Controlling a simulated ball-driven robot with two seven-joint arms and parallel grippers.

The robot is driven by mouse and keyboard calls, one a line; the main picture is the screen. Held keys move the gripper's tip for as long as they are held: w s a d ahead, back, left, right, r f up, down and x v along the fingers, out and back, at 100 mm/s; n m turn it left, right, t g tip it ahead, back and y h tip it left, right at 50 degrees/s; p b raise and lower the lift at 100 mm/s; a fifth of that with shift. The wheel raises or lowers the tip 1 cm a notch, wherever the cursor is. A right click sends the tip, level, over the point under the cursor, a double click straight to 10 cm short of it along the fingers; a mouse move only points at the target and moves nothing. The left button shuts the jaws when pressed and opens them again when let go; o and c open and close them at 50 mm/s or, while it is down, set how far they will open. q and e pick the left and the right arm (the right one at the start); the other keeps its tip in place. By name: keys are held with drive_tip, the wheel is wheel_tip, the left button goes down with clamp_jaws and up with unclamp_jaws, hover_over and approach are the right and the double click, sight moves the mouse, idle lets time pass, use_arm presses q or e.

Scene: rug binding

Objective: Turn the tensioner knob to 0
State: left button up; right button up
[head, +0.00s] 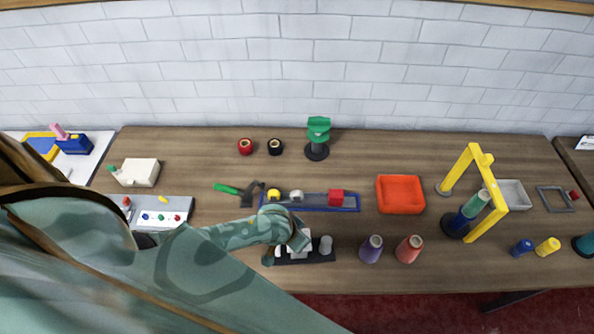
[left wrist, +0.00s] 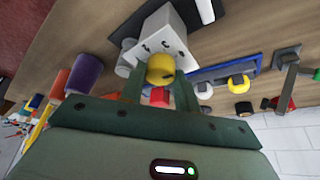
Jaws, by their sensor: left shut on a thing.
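The tensioner is a white block (left wrist: 172,28) with small dark marks on its face, too small to read surely. Its yellow knob (left wrist: 160,66) sits on that face in the left wrist view, with a dark pointer mark toward its lower right. My left gripper (left wrist: 158,86) is shut on the knob, one finger on each side. In the head view my left gripper (head: 298,240) is over the white block (head: 283,252) and hides the knob. The block stands on a black base (head: 316,257) near the table's front. My right gripper is not in view.
A grey cylinder (head: 326,245) stands on the base's right end. Purple (head: 371,249) and red (head: 408,249) spools stand to the right. A blue-edged tray (head: 310,208) with small parts lies behind, and an orange bin (head: 399,193) is farther right.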

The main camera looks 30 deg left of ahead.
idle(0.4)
use_arm(q)
drive_tip(key=o, duration=1)
drive_tip(key=p+v, duration=0.4)
drive_tip(key=v, duration=1.2)
drive_tip(key=shift+s+r, duration=0.1)
drive_tip(key=shift+s, duration=0.1)
